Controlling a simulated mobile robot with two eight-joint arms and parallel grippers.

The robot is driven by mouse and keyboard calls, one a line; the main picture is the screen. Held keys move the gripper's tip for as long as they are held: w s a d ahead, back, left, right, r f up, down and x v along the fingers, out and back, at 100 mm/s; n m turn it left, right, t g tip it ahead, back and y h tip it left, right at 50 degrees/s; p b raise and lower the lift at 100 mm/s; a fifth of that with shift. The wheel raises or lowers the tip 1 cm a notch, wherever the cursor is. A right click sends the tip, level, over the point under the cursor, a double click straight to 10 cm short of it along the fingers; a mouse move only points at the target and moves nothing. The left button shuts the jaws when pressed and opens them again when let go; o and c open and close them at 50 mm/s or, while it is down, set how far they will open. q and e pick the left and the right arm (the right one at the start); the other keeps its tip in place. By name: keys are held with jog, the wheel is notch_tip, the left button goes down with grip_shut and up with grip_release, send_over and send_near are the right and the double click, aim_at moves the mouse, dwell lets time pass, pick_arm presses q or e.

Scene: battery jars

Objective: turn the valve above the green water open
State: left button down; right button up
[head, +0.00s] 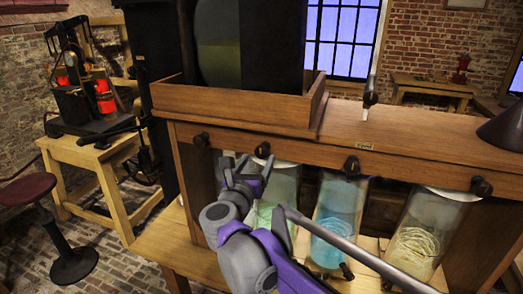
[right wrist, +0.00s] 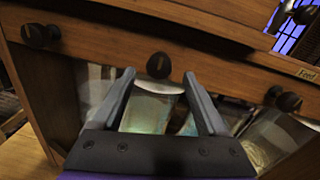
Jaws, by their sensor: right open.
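The dark valve knob (head: 263,150) above the green water sits on the front rail of the wooden cabinet. Below it is a glass jar of green water (head: 284,187), partly hidden by my arm. My right gripper (head: 248,163) is open and empty just in front of this knob. In the right wrist view, the knob (right wrist: 158,65) shows between and slightly beyond the open fingertips (right wrist: 158,75), apparently apart from them. The green jar (right wrist: 150,110) shows between the fingers. My left gripper is not in view.
Other knobs line the rail: one at left (head: 201,139), one above the blue jar (head: 352,165) and one at right (head: 481,186). A blue-water jar (head: 340,215) and a pale jar (head: 425,235) stand beside the green one. A stool (head: 28,188) stands at far left.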

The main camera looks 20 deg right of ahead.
aim_at(261, 153)
jog(key=x, duration=0.5)
jog(key=shift+w+d, duration=0.1)
jog(key=shift+w, duration=0.2)
grip_shut()
